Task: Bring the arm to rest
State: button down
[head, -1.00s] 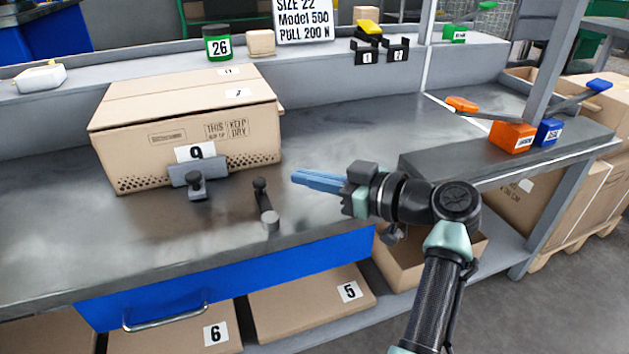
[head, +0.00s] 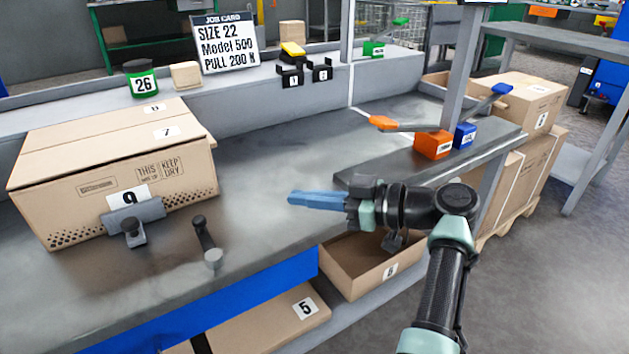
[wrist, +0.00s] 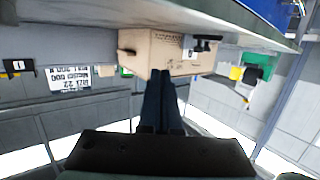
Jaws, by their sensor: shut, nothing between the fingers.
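My gripper (head: 291,198) has long blue fingers that lie together, pointing left in the head view. It is shut and empty, held out above the front part of the grey workbench (head: 270,160). My arm comes up from the lower right and bends at a dark joint. In the wrist view the closed fingers (wrist: 161,75) point toward a cardboard box, with clear space apparent between them. The wrist picture looks upside down.
A cardboard box marked 9 (head: 60,160) stands on the bench at left. A small dark lever (head: 205,240) is near the front edge. Orange (head: 433,145) and blue (head: 465,135) handled tools stand at right. An open carton (head: 360,268) is below the bench.

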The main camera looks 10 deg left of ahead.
jog(key=shift+w+r+m+t+h, duration=0.3)
jog(key=shift+w+r, duration=0.05)
jog(key=d+r+m+t+h+p, duration=0.35)
jog(key=r+t, duration=0.35)
jog(key=r, duration=0.5)
jog(key=d+r+m+t+h+p, duration=0.3)
jog(key=r+m+t+h, duration=0.3)
jog(key=r, duration=0.6)
jog(key=s+d+r+m+t+h+p, duration=0.3)
jog(key=s+r+t, duration=0.3)
jog(key=s+r, duration=0.55)
jog(key=s+d+r+m+t+h+p, duration=0.25)
jog(key=s+r+t, duration=0.25)
jog(key=s+r, duration=0.6)
notch_tip(320, 180, up, 37)
jog(key=w+p, duration=0.1)
jog(key=p, duration=3.4)
jog(key=shift+w+a+f+p, duration=0.2)
jog(key=shift+w+a+p, duration=0.1)
jog(key=shift+w+a, duration=0.05)
